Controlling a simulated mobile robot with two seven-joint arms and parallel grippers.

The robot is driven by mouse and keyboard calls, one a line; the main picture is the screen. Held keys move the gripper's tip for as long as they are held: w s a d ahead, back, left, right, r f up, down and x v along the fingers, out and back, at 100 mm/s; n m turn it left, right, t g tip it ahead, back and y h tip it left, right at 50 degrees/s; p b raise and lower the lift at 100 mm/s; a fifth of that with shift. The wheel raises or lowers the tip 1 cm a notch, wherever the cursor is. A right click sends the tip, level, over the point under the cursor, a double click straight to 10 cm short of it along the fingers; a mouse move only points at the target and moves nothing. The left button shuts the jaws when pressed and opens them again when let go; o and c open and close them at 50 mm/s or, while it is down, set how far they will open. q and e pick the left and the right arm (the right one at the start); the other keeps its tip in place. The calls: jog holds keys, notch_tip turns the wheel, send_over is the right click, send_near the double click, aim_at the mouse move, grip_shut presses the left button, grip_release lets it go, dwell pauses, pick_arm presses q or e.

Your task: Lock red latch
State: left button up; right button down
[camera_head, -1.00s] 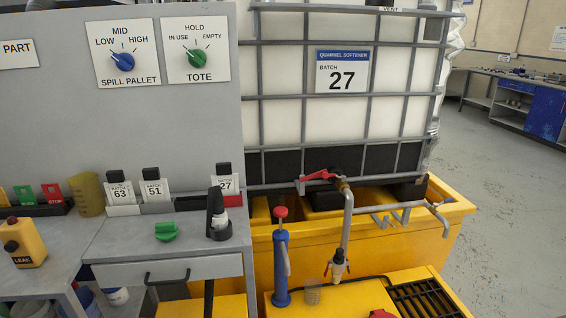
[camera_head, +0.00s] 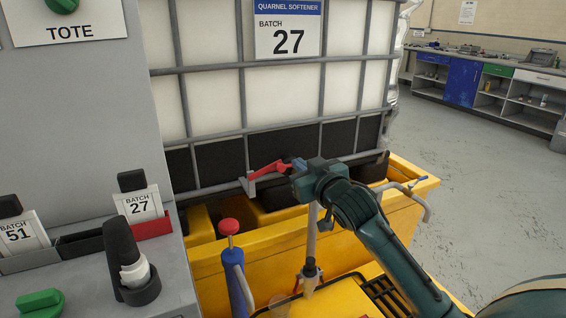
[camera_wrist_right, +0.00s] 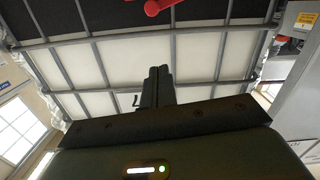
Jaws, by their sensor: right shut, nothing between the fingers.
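A red lever (camera_head: 267,170), the part that looks like the red latch, sits at the outlet at the lower front of the caged white tote (camera_head: 290,97). It lies nearly level, with its left end by a small grey bracket (camera_head: 247,184). My right gripper (camera_head: 292,164) is at the right end of the lever and hides the valve body behind it. In the right wrist view the two fingers (camera_wrist_right: 159,88) are together and empty, and a red bar (camera_wrist_right: 158,5) shows at the top edge, apart from them. Whether the gripper touches the lever I cannot tell. My left gripper is not in view.
The tote stands over a yellow spill pallet (camera_head: 213,262). A blue hand pump (camera_head: 236,275) with a red knob stands in front, left of the drain pipe (camera_head: 311,240). A grey bench (camera_head: 180,285) with a black holder is at left. The floor at right is clear.

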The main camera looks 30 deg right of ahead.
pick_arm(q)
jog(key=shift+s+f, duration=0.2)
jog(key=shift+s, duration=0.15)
pick_arm(e)
jog(key=w+d+f, duration=0.1)
jog(key=w+f, duration=0.3)
jog(key=w, duration=0.5)
jog(key=shift+w+f, duration=0.3)
jog(key=shift+w, duration=0.1)
